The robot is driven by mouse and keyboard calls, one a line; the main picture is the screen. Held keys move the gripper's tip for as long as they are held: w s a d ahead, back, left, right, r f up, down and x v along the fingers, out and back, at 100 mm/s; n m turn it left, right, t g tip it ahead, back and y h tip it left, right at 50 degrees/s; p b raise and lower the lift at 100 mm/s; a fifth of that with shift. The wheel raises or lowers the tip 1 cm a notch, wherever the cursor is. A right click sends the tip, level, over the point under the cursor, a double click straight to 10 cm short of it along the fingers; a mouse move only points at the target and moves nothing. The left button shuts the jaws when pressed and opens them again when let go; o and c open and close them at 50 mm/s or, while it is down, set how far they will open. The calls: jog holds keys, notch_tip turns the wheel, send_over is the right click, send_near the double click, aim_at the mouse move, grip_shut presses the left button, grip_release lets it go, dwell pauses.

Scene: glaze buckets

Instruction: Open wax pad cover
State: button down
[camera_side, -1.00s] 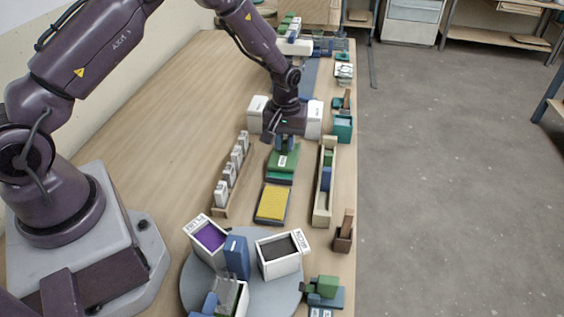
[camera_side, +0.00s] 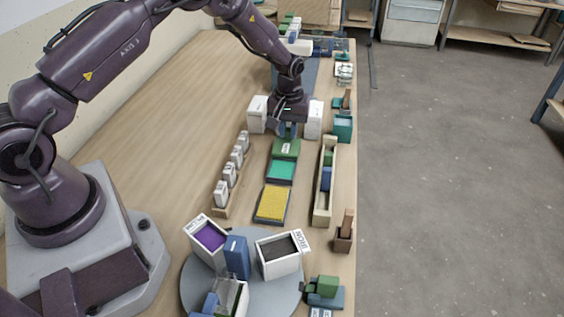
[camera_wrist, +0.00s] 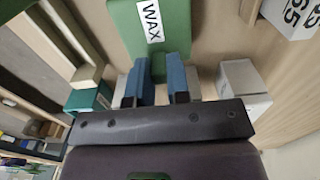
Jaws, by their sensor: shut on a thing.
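The green wax pad cover (camera_side: 286,149) lies flat in the middle of the bench, and its WAX label shows in the wrist view (camera_wrist: 176,30). My gripper (camera_side: 287,131) is at the cover's far end. In the wrist view its two blue fingers (camera_wrist: 158,72) are shut on a narrow green part of the cover. The teal wax pad (camera_side: 281,171) lies exposed in front of the cover. Whether the cover's near edge still rests on the pad frame is hard to tell.
A yellow sponge-like pad (camera_side: 272,204) lies nearer, in line with the wax pad. A row of white blocks (camera_side: 229,174) stands left and a long wooden trough (camera_side: 325,190) right. A round grey turntable (camera_side: 262,296) with buckets stands in front. The bench's left side is clear.

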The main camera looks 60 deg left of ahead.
aim_at(288, 129)
jog(key=c, duration=1.2)
grip_release()
jog(key=shift+o, duration=0.2)
jog(key=shift+r, duration=3.5)
jog(key=s, duration=0.1)
jog(key=s+m, duration=0.1)
jog(key=s, duration=0.1)
jog(key=shift+d+f+m+g, duration=0.25)
jog(key=shift+f+m+g, duration=0.1)
jog(key=shift+m+g, duration=0.05)
jog(key=s+d+r+m+t, duration=0.3)
jog(key=s+d+r, duration=0.1)
jog(key=s+r, duration=0.8)
jog(key=s+d+r+m+t, duration=0.3)
jog(key=s+d+r+m, duration=0.1)
jog(key=s+r, duration=0.8)
jog(key=shift+s+d+r, duration=0.2)
jog(key=shift+s+d, duration=0.05)
jog(key=shift+s, duration=0.75)
